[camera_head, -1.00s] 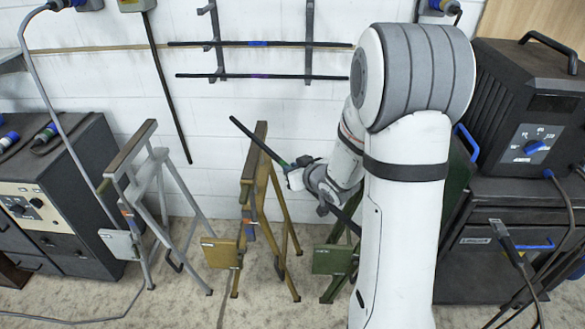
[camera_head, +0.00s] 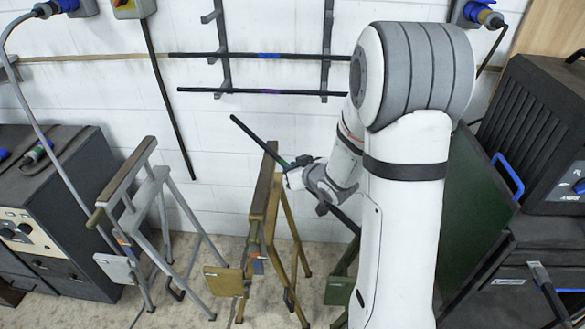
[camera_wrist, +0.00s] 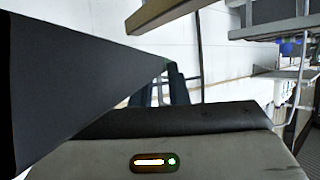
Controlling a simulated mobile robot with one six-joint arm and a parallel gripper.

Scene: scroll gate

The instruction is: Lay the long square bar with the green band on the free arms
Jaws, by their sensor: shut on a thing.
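The long dark bar with a green band (camera_head: 257,137) is in my gripper (camera_head: 293,168), which is shut on it near the band. The bar slants down to the right and its lower part passes behind my arm. In the wrist view the dark bar (camera_wrist: 60,85) fills the left side, and the fingers (camera_wrist: 172,88) are partly hidden behind it. The wall rack has a left rail (camera_head: 224,72) and a right rail (camera_head: 327,72). A blue-banded bar (camera_head: 215,55) lies on its middle arms and a purple-banded bar (camera_head: 215,90) on the lower ones. The top arms (camera_head: 208,17) are empty.
A grey trestle (camera_head: 155,185) and a yellow-brown trestle (camera_head: 262,190) stand below the rack. The yellow-brown one is close to the bar in the picture. A green panel (camera_head: 465,200) and dark cabinets stand at the right. A dark rod or cable (camera_head: 170,100) hangs on the wall.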

